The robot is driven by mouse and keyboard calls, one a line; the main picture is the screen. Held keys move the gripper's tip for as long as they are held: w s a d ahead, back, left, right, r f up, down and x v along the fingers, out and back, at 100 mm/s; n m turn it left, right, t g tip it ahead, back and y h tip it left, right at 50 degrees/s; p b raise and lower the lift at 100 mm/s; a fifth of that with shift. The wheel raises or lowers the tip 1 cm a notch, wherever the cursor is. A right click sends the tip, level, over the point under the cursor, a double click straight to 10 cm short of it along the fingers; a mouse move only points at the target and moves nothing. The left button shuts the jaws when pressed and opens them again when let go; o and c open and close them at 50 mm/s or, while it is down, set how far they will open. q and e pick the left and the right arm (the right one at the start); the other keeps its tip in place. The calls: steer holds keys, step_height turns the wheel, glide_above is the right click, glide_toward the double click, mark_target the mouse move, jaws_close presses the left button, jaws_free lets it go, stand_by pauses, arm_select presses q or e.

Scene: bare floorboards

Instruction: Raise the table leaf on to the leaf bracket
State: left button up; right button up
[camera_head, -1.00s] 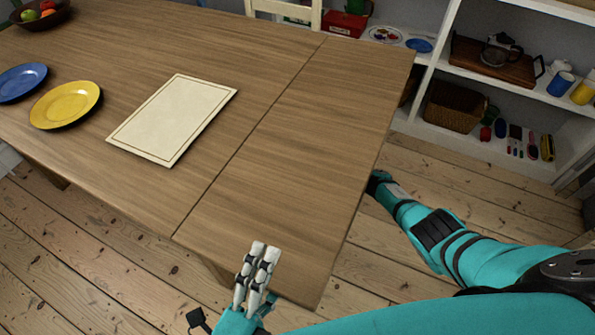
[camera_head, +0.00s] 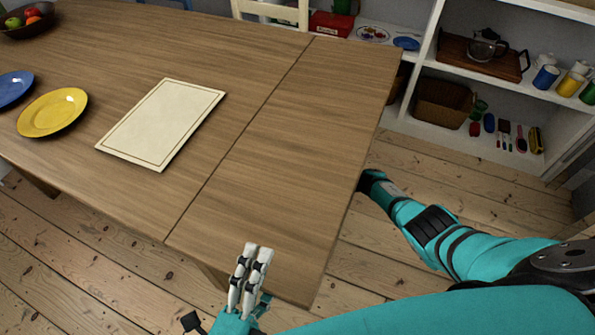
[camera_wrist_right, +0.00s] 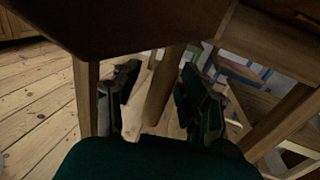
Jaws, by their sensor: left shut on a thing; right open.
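The table leaf (camera_head: 300,150) is the wooden panel at the right end of the tabletop (camera_head: 210,60), beyond a thin dark seam. It looks about level with the top. My left gripper (camera_head: 257,250) is shut on the leaf at its near edge, with pale fingers over the upper face. My right arm reaches to the leaf's right edge, and its gripper is hidden below in the head view. In the right wrist view my right gripper (camera_wrist_right: 162,78) is open under the table. A wooden post (camera_wrist_right: 163,88) shows between its fingers; I cannot tell whether this is the leaf bracket.
A cream placemat (camera_head: 160,124), a yellow plate (camera_head: 52,112), a blue plate (camera_head: 14,88) and a fruit bowl (camera_head: 28,24) are on the tabletop. A white shelf (camera_head: 520,95) with crockery and a basket (camera_head: 442,103) stands at the back right. Floorboards are bare at right.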

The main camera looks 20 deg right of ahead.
arm_select(q)
steer(key=shift+d+r, duration=0.15)
steer(key=shift+r, duration=0.4)
arm_select(e)
steer(key=v, duration=1.9)
steer(key=shift+d, duration=0.2)
arm_select(q)
steer(key=o, duration=0.6)
steer(key=shift+s, duration=0.1)
arm_select(e)
steer(key=shift+s, duration=0.1)
